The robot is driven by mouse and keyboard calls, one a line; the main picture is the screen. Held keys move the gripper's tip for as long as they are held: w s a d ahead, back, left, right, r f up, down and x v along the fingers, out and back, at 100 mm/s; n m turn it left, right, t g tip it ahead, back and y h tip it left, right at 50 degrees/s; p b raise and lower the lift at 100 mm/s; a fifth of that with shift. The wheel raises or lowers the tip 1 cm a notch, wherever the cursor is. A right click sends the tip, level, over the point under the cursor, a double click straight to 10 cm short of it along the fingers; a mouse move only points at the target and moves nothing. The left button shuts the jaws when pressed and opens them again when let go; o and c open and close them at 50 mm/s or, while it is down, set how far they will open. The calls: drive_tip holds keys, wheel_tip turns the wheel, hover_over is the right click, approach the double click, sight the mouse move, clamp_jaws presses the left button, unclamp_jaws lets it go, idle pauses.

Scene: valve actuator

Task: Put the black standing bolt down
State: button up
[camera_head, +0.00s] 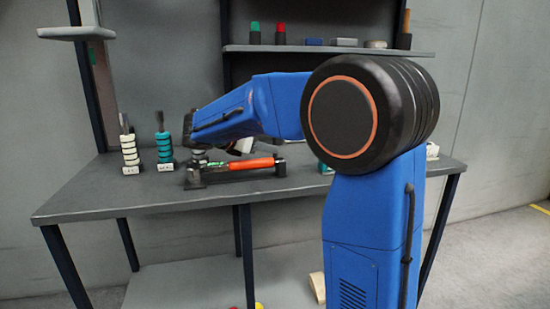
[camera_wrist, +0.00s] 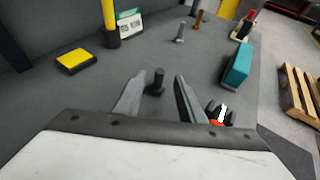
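The black bolt (camera_wrist: 157,80) stands upright on the grey table in the wrist view, head up. My gripper (camera_wrist: 159,80) is open, with one finger on each side of the bolt and visible gaps between fingers and bolt. The bolt appears to rest on the table; its exact contact is hard to see. In the head view my blue arm reaches left over the workbench (camera_head: 120,196); I cannot make out the bolt or the fingertips there.
Beyond the black bolt stand a grey bolt (camera_wrist: 180,34) and a brown bolt (camera_wrist: 198,19). A teal block (camera_wrist: 237,66) is at right, a yellow block (camera_wrist: 76,61) at left. An orange-red cylinder (camera_head: 250,164) lies on the bench near stacked-ring stands (camera_head: 130,151).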

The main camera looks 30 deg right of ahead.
sight(275, 155)
drive_tip(key=shift+x, duration=2.75)
drive_tip(key=shift+w, duration=0.1)
drive_tip(key=shift+c, duration=0.6)
clamp_jaws()
